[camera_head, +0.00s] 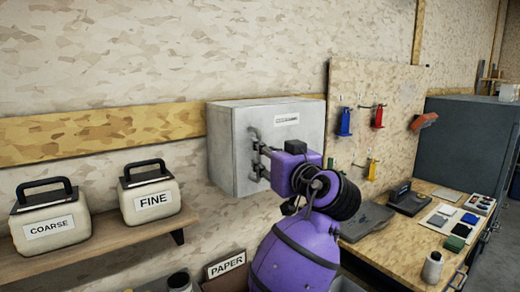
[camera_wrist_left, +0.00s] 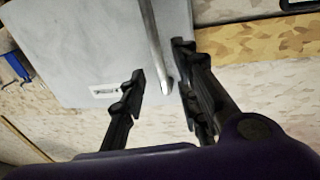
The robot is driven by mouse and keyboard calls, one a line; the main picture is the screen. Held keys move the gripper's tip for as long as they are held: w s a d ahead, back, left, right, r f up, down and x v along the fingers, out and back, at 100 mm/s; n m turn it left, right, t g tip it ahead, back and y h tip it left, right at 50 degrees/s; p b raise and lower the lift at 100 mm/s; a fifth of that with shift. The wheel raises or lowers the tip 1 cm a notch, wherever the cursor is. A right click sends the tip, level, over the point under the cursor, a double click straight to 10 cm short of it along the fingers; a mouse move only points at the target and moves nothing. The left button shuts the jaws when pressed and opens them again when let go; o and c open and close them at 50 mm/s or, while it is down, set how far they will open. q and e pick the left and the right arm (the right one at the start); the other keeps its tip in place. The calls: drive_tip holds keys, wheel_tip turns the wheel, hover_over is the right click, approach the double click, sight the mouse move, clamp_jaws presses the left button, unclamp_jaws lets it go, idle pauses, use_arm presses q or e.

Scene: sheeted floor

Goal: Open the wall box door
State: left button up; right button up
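The wall box (camera_head: 222,150) is a pale grey metal box on the wall, and its door (camera_head: 290,135) with a white label looks shut. A vertical bar handle (camera_head: 252,138) sits near the left edge of the door. My left gripper (camera_head: 262,160) is at the handle's lower part; its purple wrist hides the door's lower right. In the left wrist view, the handle (camera_wrist_left: 155,45) lies between the two open black fingers, nearer the right one, with gaps showing on both sides. Contact cannot be told. My right gripper is not in view.
A shelf (camera_head: 110,245) at left holds the COARSE (camera_head: 50,228) and FINE (camera_head: 152,198) containers. A pegboard (camera_head: 375,110) with hanging tools is right of the box. A workbench (camera_head: 400,255) with small items stands below it. A PAPER bin (camera_head: 226,266) is underneath.

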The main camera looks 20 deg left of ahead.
use_arm(q)
drive_tip(key=shift+x, duration=2.4)
drive_tip(key=shift+c, duration=0.4)
clamp_jaws()
